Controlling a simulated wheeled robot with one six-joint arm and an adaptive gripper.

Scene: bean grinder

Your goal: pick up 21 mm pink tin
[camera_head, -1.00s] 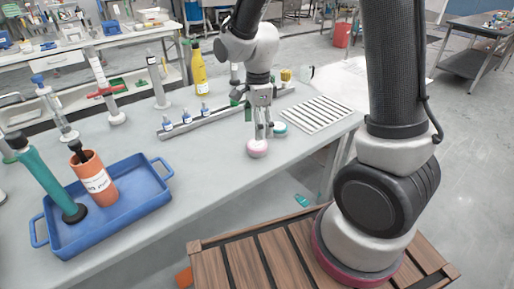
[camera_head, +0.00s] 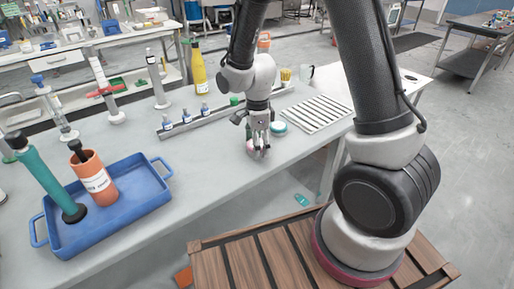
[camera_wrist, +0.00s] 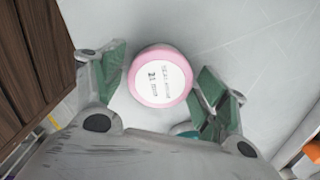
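The pink tin (camera_wrist: 160,76) has a white label on its lid that reads 21 mm in the wrist view. It lies flat on the grey table and shows between the two green-padded fingers of my gripper (camera_wrist: 163,95), with a gap to each side. In the head view the tin (camera_head: 252,152) is mostly hidden behind my gripper (camera_head: 259,150), which points down over it. A teal-green tin (camera_head: 278,127) stands just behind and to the right; part of it shows by the right finger in the wrist view (camera_wrist: 184,129).
A white slatted rack (camera_head: 318,113) lies to the right. A rail with small bottles (camera_head: 200,121) and a yellow bottle (camera_head: 198,70) stand behind. A blue tray (camera_head: 125,208) with an orange cup (camera_head: 94,180) is at left. The table between tray and gripper is clear.

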